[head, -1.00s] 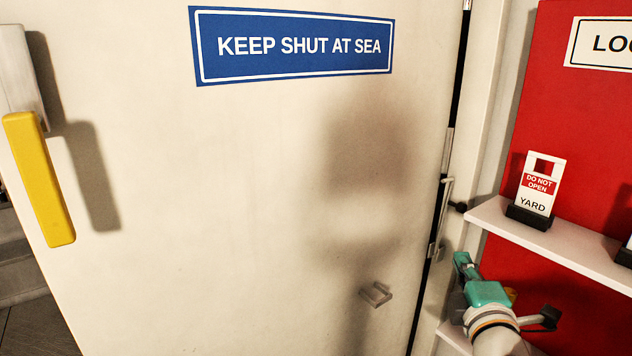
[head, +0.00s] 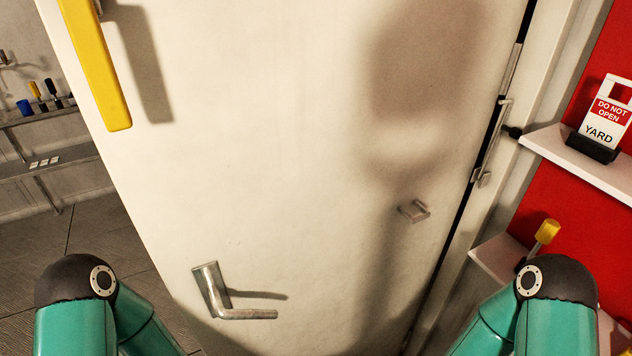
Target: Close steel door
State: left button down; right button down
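The steel door (head: 290,170) is a large off-white panel filling the middle of the head view. It stands ajar: its left edge is free, with the room showing past it, and a dark gap runs along its right edge. A yellow handle (head: 95,70) is at its upper left. A metal lever handle (head: 225,297) is at its lower left. A small metal catch (head: 414,211) is at its right. Teal links of both my arms show at the bottom corners. Neither gripper is in view.
A red panel (head: 570,220) stands on the right, with a white shelf (head: 575,160) holding a "DO NOT OPEN YARD" tag (head: 602,118). A yellow-topped tool (head: 545,235) is at a lower shelf. Shelves with small items (head: 38,112) and open floor (head: 85,232) lie beyond the door's left edge.

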aim_at(312, 162)
jog(key=z, duration=0.3)
jog(key=k, duration=1.4)
jog(key=u, duration=0.55)
jog(key=i, duration=1.05)
jog(key=u, duration=0.05)
